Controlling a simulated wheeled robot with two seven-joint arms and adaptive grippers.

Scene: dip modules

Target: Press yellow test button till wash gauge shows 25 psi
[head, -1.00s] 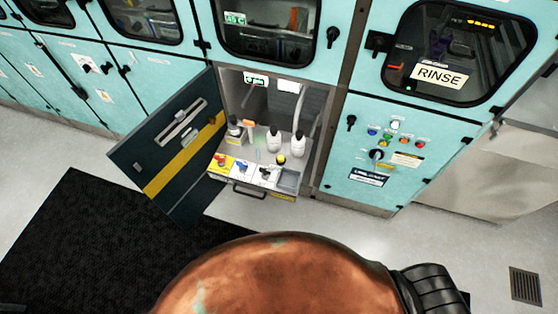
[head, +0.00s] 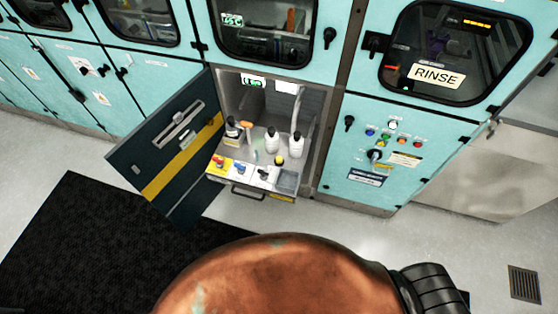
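A small yellow round top (head: 280,160) shows in the pull-out drawer (head: 285,180) of the open cabinet; I cannot tell if it is a button or a cap. The panel under the RINSE window has a row of small coloured buttons, with a yellow or orange one (head: 382,144) below the blue and green ones. A green-lit display (head: 253,80) hangs at the top of the open cabinet, and another (head: 231,19) glows in the window above. Their readings are too small to read surely, and no gauge marked wash is legible. Neither gripper is in view.
The dark cabinet door (head: 165,145) stands open to the left.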

